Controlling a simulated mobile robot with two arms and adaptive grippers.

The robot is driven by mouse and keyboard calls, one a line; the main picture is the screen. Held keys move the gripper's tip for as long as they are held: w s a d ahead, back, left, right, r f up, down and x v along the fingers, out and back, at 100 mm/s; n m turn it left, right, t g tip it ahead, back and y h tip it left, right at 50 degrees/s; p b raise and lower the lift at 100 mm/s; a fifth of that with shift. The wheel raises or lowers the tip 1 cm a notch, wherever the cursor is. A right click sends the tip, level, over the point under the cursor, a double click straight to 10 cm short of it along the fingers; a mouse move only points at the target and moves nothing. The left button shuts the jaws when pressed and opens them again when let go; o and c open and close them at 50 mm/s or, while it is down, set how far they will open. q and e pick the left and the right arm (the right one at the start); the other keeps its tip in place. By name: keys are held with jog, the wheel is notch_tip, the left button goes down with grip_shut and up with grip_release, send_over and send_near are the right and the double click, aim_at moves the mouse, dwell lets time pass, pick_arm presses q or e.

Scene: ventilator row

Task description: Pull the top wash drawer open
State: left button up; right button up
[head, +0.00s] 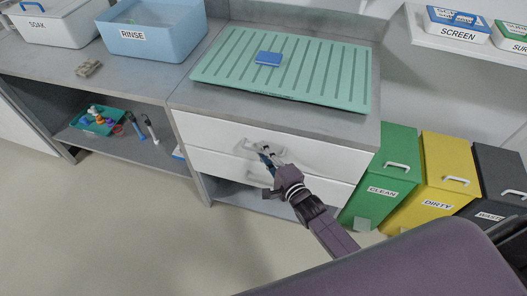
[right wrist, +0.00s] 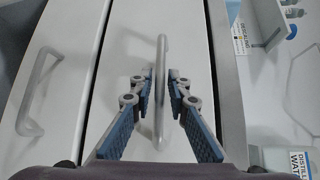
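The top wash drawer (head: 225,134) is the upper of two white drawers in the grey unit under the counter; its front looks flush with the unit. My right gripper (head: 268,157) is at its handle. My left gripper is not in view.
Green (head: 378,178), yellow (head: 437,184) and dark (head: 500,180) bins stand right of the drawers. The floor (head: 120,230) in front of the drawers is clear at left.

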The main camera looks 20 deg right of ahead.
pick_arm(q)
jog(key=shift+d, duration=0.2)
pick_arm(e)
jog(key=shift+c, duration=0.3)
grip_shut()
jog(key=shift+s, duration=0.1)
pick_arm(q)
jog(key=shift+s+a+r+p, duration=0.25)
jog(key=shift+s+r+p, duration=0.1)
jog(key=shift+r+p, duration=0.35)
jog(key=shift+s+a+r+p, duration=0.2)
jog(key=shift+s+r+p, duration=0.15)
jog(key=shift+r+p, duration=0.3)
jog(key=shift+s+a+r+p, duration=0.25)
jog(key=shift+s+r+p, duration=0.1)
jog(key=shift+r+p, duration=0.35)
pick_arm(e)
jog(key=s+a, duration=0.9)
jog(key=s, duration=0.5)
jog(key=s+a, duration=1)
jog(key=s, duration=0.5)
jog(key=shift+a, duration=0.25)
